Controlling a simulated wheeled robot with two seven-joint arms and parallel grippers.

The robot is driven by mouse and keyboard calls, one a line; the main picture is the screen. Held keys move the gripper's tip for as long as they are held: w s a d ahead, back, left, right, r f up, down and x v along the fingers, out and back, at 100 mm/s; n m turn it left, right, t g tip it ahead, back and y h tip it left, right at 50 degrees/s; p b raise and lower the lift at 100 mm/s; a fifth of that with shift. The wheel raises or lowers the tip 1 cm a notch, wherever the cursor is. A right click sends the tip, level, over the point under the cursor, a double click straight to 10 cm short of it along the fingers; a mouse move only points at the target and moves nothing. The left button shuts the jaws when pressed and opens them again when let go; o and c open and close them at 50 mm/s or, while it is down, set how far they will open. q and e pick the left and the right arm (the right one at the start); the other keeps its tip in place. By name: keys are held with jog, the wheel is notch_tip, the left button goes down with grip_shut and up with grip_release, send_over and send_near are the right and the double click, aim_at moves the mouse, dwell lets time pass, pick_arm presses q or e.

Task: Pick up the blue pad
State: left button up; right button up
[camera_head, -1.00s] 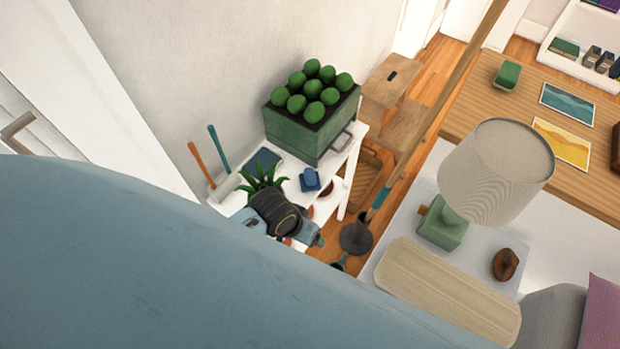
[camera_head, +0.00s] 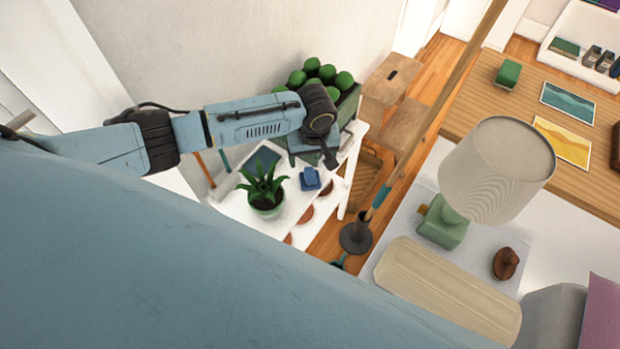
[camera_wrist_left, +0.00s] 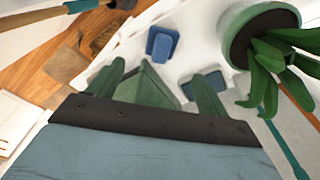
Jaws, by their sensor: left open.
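The blue pad (camera_head: 310,179) is a small blue block with a raised part, lying on the white shelf unit (camera_head: 293,205) beside the green crate. In the left wrist view the blue pad (camera_wrist_left: 162,44) lies beyond the fingertips, apart from them, with nothing covering it. My left gripper (camera_head: 326,156) hangs near the front of the crate, just above and to the right of the pad in the head view. Its two green fingers (camera_wrist_left: 157,72) are spread and empty in the left wrist view. My right gripper is not in view.
A potted plant (camera_head: 266,193) stands left of the pad. A dark flat item (camera_head: 262,160) lies behind it. The green crate (camera_head: 350,105) holds green fruit, partly hidden by my left arm. A slanting pole (camera_head: 430,135) and lamp (camera_head: 497,170) stand to the right.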

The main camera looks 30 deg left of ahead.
aim_at(310, 173)
pick_arm(q)
jog(key=f, duration=0.4)
jog(key=shift+w+a+f+b, duration=0.15)
jog(key=shift+w+f+b, duration=0.1)
jog(key=shift+b, duration=0.1)
jog(key=f, duration=0.1)
jog(key=f+b, duration=0.1)
jog(key=f, duration=0.3)
jog(key=shift+w+a, duration=0.2)
jog(key=shift+a, duration=0.2)
jog(key=c, duration=1.1)
jog(key=shift+o, duration=0.2)
jog(key=shift+r, duration=0.1)
notch_tip(310, 173, up, 18)
jog(key=p, duration=0.3)
